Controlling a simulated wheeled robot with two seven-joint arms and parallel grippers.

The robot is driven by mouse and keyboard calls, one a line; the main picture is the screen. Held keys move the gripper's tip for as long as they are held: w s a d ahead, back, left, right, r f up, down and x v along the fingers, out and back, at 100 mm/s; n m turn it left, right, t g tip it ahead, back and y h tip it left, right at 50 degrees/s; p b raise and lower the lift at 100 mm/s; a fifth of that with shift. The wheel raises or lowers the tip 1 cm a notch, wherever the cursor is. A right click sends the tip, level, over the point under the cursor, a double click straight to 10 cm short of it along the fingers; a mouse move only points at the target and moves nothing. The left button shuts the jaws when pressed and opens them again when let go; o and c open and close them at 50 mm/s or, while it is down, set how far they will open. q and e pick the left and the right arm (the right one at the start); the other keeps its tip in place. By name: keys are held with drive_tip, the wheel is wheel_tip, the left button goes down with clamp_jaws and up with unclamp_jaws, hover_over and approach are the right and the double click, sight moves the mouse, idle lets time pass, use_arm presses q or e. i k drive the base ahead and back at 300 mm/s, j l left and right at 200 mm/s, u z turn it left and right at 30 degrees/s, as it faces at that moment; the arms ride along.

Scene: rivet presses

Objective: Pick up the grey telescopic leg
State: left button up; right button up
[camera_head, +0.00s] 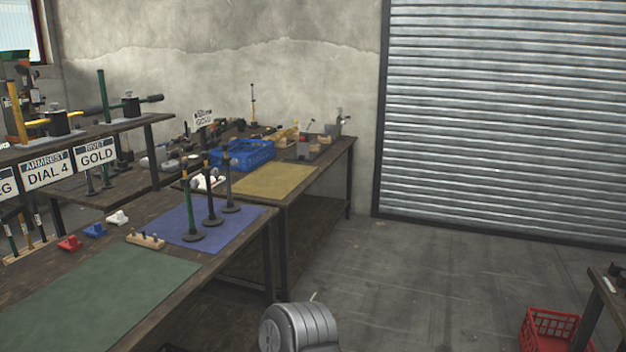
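Three slim upright legs with round dark feet stand on the blue mat (165,220) of the near workbench. The front one is a green leg (188,205). The middle one is a leg with a yellowish top (209,190). The rear right one is a dark grey leg (228,182), and it looks closest to the grey telescopic leg; its exact colour is hard to tell at this size. Neither of my grippers shows. Only a rounded grey part of my arm is at the bottom edge, apart from the bench.
A green mat (105,295), a wooden block with pegs (146,240) and red, blue and white small parts lie on the near bench. Behind are a blue crate (248,155) and a yellow mat (275,181). A red crate (550,328) is at lower right. The middle floor is clear.

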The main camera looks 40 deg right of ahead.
sight(230, 207)
drive_tip(key=z, duration=0.95)
drive_tip(key=i+l, duration=2.65)
drive_tip(key=l, duration=0.15)
